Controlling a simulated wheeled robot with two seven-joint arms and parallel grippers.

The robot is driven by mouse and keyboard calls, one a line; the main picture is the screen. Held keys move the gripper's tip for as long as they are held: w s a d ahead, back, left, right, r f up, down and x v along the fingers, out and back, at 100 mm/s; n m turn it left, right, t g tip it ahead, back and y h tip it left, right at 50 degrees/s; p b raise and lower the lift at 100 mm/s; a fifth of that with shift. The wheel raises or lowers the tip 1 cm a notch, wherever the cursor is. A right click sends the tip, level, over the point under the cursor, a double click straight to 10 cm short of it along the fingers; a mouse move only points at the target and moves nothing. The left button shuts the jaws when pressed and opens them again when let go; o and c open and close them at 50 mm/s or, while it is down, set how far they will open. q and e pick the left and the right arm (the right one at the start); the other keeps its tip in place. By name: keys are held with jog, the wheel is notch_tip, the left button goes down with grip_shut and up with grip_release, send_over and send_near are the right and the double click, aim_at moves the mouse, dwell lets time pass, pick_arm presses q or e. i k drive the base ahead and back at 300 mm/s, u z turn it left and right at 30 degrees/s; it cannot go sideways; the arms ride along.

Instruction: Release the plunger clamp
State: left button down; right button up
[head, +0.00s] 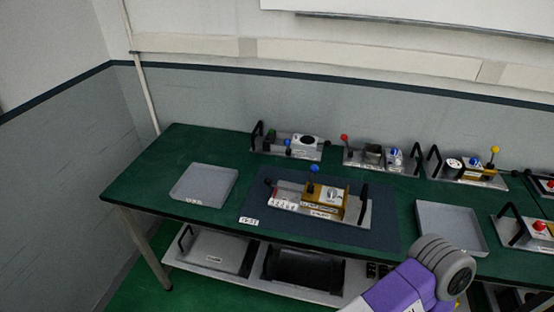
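A fixture (322,203) sits on a dark mat in the middle of the green table. It has a metal base plate, a brass-coloured block, a lever with a blue ball knob (314,168), a white dial part, a black handle at its right end and small labels. Which part is the plunger clamp, and whether it is clamped, is too small to tell. A purple and grey link of my arm shows at the bottom right, in front of the table edge. Neither of my grippers shows in the head view.
The dark mat (380,238) surrounds the fixture. Grey trays stand left (204,182) and right (450,228) of it. Similar units with ball knobs stand along the back (292,145) and right (470,172). A shelf below holds black-handled trays (215,252). The table's left end is mostly clear.

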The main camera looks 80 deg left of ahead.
aim_at(314, 169)
jog(key=u, duration=1.85)
